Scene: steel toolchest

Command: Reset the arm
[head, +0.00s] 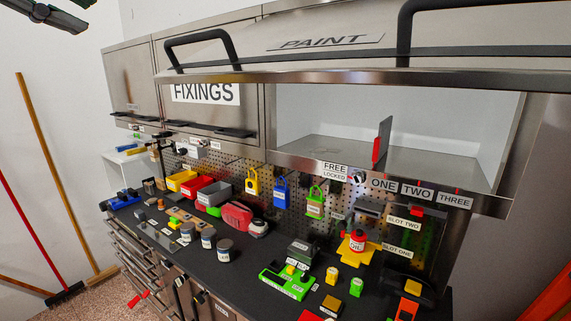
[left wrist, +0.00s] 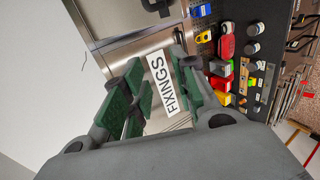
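My left gripper (left wrist: 156,62) is open and empty in the left wrist view. Its green-padded fingers stand apart, with the FIXINGS cabinet door (left wrist: 120,48) showing beyond and between them. In the head view, dark parts of my left gripper (head: 84,14) show at the top left corner, high against the white wall and clear of the cabinets. My right gripper is in neither view.
The PAINT door (head: 330,50) is raised, with an open compartment (head: 310,115) below. Brooms (head: 60,180) lean at the left. Free space surrounds the left gripper.

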